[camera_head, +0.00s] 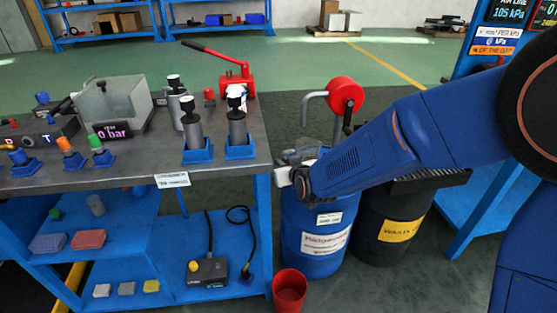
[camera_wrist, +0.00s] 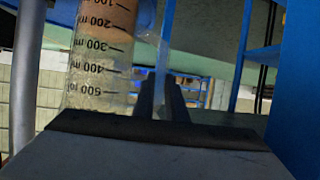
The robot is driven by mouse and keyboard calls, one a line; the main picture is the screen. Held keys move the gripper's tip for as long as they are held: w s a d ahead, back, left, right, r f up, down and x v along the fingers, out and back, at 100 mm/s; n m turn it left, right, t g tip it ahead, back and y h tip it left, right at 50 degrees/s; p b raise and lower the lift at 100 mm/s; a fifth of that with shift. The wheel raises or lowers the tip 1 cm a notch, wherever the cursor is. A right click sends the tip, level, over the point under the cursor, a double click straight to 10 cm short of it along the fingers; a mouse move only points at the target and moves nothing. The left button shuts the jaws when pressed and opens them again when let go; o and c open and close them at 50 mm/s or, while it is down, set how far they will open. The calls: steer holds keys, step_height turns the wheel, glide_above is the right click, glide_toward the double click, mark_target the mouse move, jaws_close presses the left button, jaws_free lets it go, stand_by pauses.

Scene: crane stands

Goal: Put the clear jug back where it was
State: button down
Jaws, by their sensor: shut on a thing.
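The clear jug (camera_wrist: 98,70) fills the left of the wrist view. It is see-through, with black millilitre marks and a brownish tint toward the top of the picture. My gripper (camera_wrist: 163,92) has its dark fingers close together, right beside the jug's wall, and is shut on it. The exact grip point is hard to make out. In the head view my gripper (camera_head: 288,176) is over the top of the blue drum (camera_head: 318,230), right of the workbench.
The workbench (camera_head: 228,168) holds a clear tank (camera_head: 115,105), black-and-silver cylinders in blue holders and a red lever pump (camera_head: 235,80). A dark waste drum (camera_head: 392,225) with a red-wheeled hand pump (camera_head: 346,94) behind it stands close right. A red bucket (camera_head: 289,288) is on the floor.

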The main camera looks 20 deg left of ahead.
steer(key=shift+w+a, duration=0.3)
steer(key=shift+w, duration=0.05)
steer(key=x, duration=0.3)
steer(key=shift+w+a+f, duration=0.1)
steer(key=shift+w+a, duration=0.05)
steer(key=shift+f, duration=0.1)
steer(key=c, duration=2.2)
jaws_free()
steer(key=shift+f, duration=0.1)
steer(key=o, duration=0.4)
